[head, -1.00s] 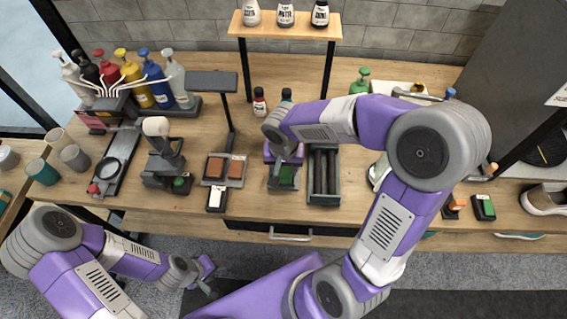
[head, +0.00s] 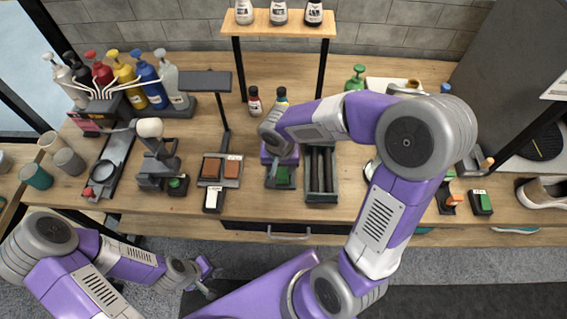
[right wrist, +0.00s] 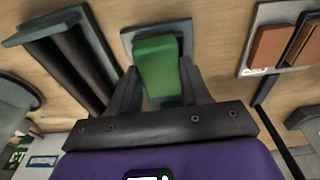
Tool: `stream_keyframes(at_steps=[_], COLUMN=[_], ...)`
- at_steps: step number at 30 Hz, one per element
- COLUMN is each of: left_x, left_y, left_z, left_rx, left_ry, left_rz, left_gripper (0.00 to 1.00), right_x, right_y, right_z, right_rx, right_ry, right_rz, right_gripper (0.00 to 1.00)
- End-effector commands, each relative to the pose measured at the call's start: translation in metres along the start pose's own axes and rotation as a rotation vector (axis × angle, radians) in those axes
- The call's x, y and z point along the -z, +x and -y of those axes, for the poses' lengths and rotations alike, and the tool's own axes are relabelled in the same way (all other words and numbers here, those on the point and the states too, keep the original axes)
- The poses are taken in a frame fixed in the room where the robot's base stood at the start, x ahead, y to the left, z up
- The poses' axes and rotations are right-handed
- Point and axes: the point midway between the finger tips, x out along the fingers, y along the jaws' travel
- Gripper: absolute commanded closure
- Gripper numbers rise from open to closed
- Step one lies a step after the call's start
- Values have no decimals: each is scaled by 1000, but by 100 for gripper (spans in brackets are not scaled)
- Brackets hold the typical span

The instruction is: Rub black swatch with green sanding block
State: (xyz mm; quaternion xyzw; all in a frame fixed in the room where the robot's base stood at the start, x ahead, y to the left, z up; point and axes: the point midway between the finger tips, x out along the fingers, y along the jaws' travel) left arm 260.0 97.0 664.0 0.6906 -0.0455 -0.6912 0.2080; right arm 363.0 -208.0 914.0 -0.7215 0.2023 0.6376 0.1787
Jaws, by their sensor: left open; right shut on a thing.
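My right gripper (head: 281,163) points down at the table and is shut on the green sanding block (head: 283,174), which also shows between its fingers in the right wrist view (right wrist: 158,70). The block is over a grey plate (head: 271,184), whose rim shows around it in the right wrist view (right wrist: 187,38). Dark surface shows beside the block there, probably the black swatch, mostly hidden under it. I cannot tell whether the block touches it. My left gripper (head: 207,281) is open and empty, in front of the table.
A tray with dark rollers (head: 320,172) stands close right of the plate. A plate with two brown swatches (head: 222,168) lies to the left, with a lamp-like stand behind it. Pump bottles (head: 128,82) stand at the back left. Another green block (head: 482,202) is at the right.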

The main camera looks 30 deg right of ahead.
Motion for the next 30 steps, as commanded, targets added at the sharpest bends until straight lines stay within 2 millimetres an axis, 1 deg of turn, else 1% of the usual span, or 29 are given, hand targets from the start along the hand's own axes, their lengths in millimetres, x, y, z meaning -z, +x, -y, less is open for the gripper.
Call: stream_keyframes(at_steps=[2, 3, 6, 21, 25, 30], left_x=[1, 0, 0, -1, -2, -2], left_y=[4, -3, -11, -41, -47, -49], left_z=[2, -1, -4, -16, -18, -18], left_rx=[0, 0, 0, 0, 0, 0], left_ry=[0, 0, 0, 0, 0, 0], left_rz=[-1, 0, -1, -1, -1, -1], left_gripper=[57, 57, 57, 57, 57, 57], right_x=[-4, -3, 0, 5, 6, 6], right_y=[0, -6, -26, -70, -79, -82], right_z=[3, 3, 4, 6, 7, 7], right_rx=[0, -1, 3, 3, 3, 3], right_ry=[-3, -2, -4, -11, -13, -14], right_rz=[1, 2, 0, 1, 1, 2], right_gripper=[86, 86, 86, 86, 86, 86])
